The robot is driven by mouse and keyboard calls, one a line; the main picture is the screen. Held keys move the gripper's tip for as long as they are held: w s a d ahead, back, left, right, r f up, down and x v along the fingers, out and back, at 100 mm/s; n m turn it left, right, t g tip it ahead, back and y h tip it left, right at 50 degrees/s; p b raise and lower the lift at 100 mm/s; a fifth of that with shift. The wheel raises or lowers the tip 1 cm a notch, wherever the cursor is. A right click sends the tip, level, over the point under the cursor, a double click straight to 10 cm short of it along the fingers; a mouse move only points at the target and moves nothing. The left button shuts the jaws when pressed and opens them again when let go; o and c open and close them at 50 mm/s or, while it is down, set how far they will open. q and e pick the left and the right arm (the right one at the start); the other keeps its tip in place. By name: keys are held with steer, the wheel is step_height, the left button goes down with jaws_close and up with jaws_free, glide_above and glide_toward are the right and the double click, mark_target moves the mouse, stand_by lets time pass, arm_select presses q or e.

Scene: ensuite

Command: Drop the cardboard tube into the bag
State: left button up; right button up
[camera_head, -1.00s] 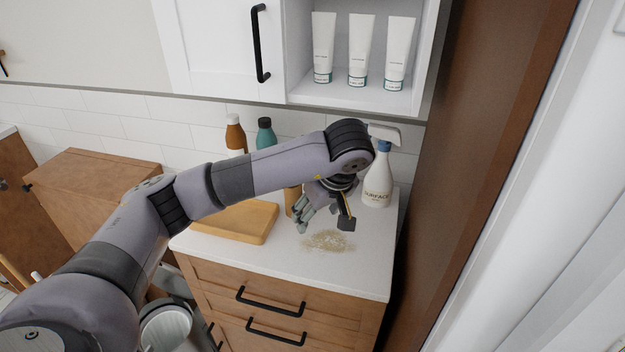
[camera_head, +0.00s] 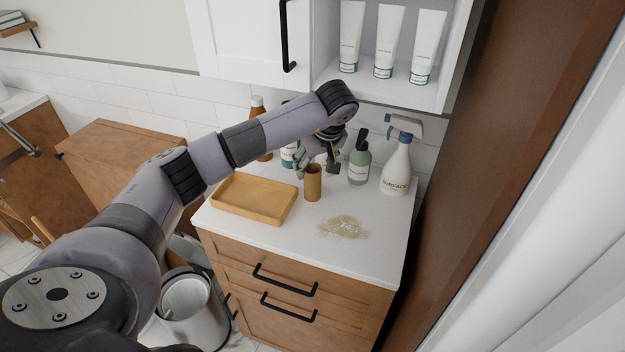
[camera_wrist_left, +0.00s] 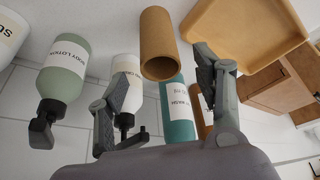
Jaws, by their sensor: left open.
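The brown cardboard tube (camera_head: 313,184) stands upright on the white counter, right of the wooden tray. In the left wrist view the tube (camera_wrist_left: 158,45) shows its open end, between the lines of the two fingers but beyond them. My left gripper (camera_head: 318,163) is open and empty, just behind and above the tube in the head view. It also shows in the left wrist view (camera_wrist_left: 165,95), fingers spread, with no clear contact on the tube. A bin (camera_head: 188,298) stands on the floor left of the cabinet; I cannot tell whether a bag lines it. My right gripper is not in view.
A wooden tray (camera_head: 254,199) lies left of the tube. A green pump bottle (camera_head: 359,165) and a spray bottle (camera_head: 396,168) stand to the right, other bottles behind the arm. Spilled grains (camera_head: 343,227) lie in front. A cabinet shelf (camera_head: 390,85) hangs above.

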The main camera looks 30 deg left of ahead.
mark_target(312, 172)
arm_select(q)
steer(key=p+x, duration=0.1)
steer(key=x, duration=0.3)
steer(key=shift+d, duration=0.1)
steer(key=shift+f, duration=0.35)
steer(key=c, duration=0.9)
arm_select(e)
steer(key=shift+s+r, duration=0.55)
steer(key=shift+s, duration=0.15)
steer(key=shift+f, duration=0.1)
arm_select(q)
steer(key=shift+s+r+b, duration=0.1)
steer(key=shift+r+b, duration=0.2)
steer(key=shift+b, duration=0.25)
step_height(312, 172, up, 6)
steer(key=b, duration=0.2)
steer(key=s+d+b, duration=0.3)
steer(key=s+d, duration=0.1)
steer(key=s, duration=1.5)
steer(key=shift+d+r+b, duration=0.2)
steer(key=shift+d+b, duration=0.05)
steer(key=shift+b, duration=0.15)
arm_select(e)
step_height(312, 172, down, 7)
